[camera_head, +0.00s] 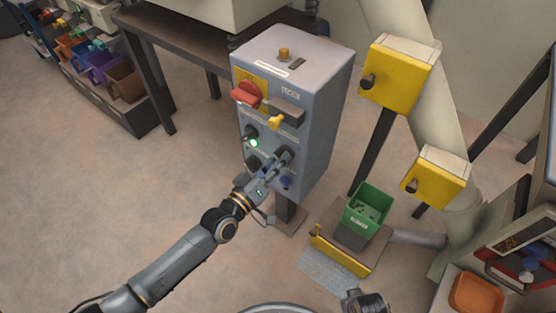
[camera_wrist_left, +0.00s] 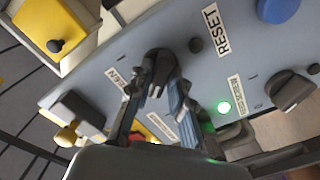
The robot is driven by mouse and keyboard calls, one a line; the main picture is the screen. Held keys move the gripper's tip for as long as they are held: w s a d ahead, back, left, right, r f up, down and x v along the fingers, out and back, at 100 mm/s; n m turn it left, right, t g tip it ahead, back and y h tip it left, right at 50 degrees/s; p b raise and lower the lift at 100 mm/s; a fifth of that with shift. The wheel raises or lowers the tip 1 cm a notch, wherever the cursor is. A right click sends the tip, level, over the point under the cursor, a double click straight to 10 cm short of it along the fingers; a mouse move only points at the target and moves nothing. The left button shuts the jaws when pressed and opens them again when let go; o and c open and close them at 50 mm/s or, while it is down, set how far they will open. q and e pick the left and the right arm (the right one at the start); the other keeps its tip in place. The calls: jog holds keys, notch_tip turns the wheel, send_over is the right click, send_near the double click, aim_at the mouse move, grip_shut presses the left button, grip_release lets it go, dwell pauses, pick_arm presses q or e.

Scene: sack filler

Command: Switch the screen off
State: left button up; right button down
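The grey control box (camera_head: 310,137) stands on a post in the middle of the head view. My left gripper (camera_head: 280,162) is at the lower part of its front face. In the left wrist view, my left gripper's fingers (camera_wrist_left: 162,88) stand on either side of a black knob (camera_wrist_left: 158,58). I cannot tell whether they press on it. A label beside the knob ends in "EN"; the rest is hidden. A green lamp (camera_wrist_left: 224,107) is lit, and it also shows in the head view (camera_head: 253,143). My right gripper (camera_head: 365,301) shows only partly at the bottom edge.
Yellow boxes (camera_head: 395,80) and a green bin (camera_head: 367,209) stand to the right. Open floor lies left.

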pick_arm(q)
jog(key=shift+o, duration=1.1)
jog(key=v, duration=1.2)
dwell(1.3)
